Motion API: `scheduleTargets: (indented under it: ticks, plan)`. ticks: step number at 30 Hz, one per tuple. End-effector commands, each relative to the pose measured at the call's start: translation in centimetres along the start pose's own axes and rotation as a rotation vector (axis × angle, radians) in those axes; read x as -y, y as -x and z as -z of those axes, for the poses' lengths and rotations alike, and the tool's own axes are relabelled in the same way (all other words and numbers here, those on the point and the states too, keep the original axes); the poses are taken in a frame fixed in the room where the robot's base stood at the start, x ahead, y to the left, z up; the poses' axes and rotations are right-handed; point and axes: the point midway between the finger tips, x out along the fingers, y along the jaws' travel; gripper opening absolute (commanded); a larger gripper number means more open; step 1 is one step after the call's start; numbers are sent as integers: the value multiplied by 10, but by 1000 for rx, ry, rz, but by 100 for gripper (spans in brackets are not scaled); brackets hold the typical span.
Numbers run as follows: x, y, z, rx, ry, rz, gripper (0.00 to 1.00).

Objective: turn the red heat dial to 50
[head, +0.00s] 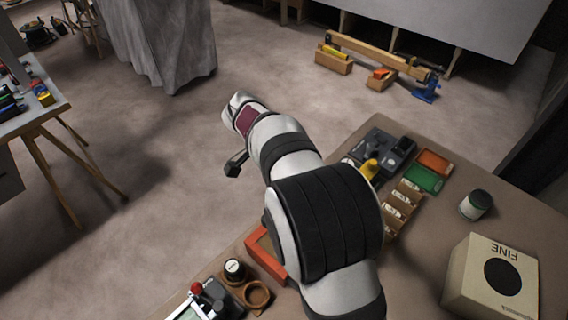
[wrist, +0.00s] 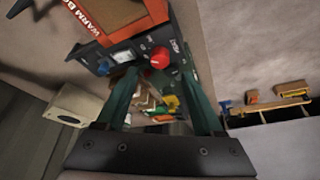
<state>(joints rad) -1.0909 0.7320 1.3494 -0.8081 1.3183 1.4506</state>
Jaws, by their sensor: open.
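The panel adjoins an orange-edged box (wrist: 110,20) with white lettering that starts "WARM". My gripper (wrist: 158,75) is open, its two green fingers apart. In the picture the dial lies between and just beyond the fingertips; I see no contact. The dial's scale and setting are too small to read. In the head view my arm covers part of the bench, and I cannot pick out the dial there for certain.
A box marked FINE (head: 492,278) and a small tin (head: 476,204) stand on the bench at right. Wooden compartments (head: 402,208), a green tray (head: 424,179) and a yellow object (head: 369,168) lie beyond my arm. A red-knobbed device (head: 208,298) stands at the front edge.

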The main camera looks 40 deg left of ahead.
Motion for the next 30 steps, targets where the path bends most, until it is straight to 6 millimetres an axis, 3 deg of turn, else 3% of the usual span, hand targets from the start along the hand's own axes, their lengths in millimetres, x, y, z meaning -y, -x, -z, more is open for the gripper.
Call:
scheduleTargets:
  ticks: [3,6,10,26,29,30]
  plan:
    - [1,39,0,1,-1,4,69]
    - [0,64,0,1,0,3,69]
    - [0,83,0,0,1,1,69]
    - [-2,90,3,2,0,-3,69]
    - [-25,88,36,39,5,-33,69]
    - [-47,86,60,71,11,-54,69]
